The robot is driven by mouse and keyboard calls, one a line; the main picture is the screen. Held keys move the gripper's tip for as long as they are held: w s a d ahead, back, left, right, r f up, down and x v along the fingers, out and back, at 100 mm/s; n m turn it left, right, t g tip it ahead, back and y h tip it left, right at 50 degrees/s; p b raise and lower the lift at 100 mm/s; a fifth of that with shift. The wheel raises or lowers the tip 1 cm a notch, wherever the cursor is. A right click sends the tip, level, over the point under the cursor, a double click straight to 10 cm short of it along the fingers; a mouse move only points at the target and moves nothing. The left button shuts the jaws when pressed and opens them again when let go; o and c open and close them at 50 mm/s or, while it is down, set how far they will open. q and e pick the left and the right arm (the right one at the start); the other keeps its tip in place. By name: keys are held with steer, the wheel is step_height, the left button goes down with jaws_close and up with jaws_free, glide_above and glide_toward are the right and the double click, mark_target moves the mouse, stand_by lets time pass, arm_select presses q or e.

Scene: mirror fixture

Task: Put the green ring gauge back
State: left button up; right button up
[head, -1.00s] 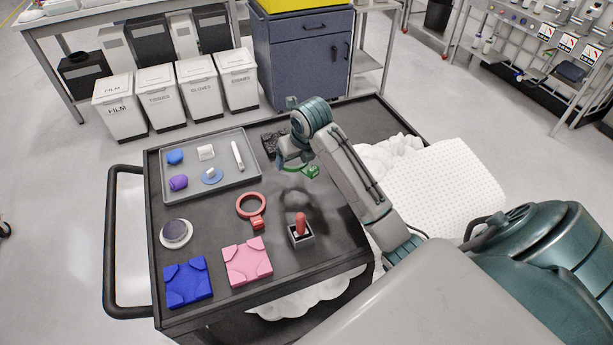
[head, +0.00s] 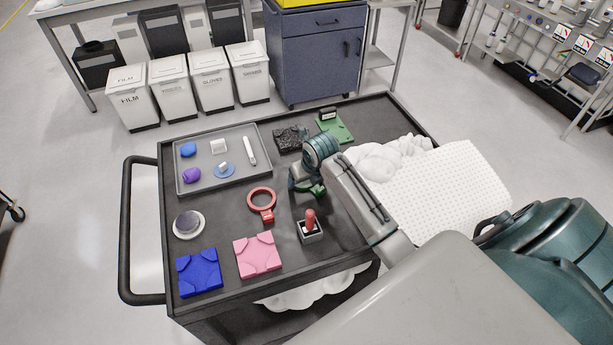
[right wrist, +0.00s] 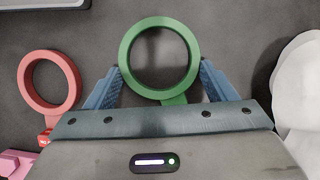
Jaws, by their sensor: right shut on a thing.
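The green ring gauge (head: 318,191) is held in my right gripper (head: 306,184) over the middle of the black cart top. In the right wrist view the green ring (right wrist: 125,60) lies beyond the gripper (right wrist: 160,78), with a blue finger on either side of its near part. I cannot tell whether the ring touches the cart top. A red ring gauge (head: 267,215) lies on the cart left of the gripper; it also shows in the right wrist view (right wrist: 26,82). My left gripper is out of view.
A grey tray (head: 186,164) with small parts stands at the cart's far left. Pink (head: 257,256) and blue (head: 199,272) blocks lie near the front. A red-handled stamp (head: 310,222) stands close to the gripper. A green plate (head: 344,131) and white foam (head: 385,160) lie behind and right.

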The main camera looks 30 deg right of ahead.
steer(key=o, duration=1)
steer(key=shift+f, duration=0.1)
steer(key=shift+r, duration=0.25)
steer(key=shift+s+r, duration=0.1)
steer(key=shift+r, duration=0.15)
steer(key=b+v, duration=0.1)
steer(key=v, duration=1)
steer(key=shift+s+r+b, duration=0.15)
steer(key=shift+b, duration=0.25)
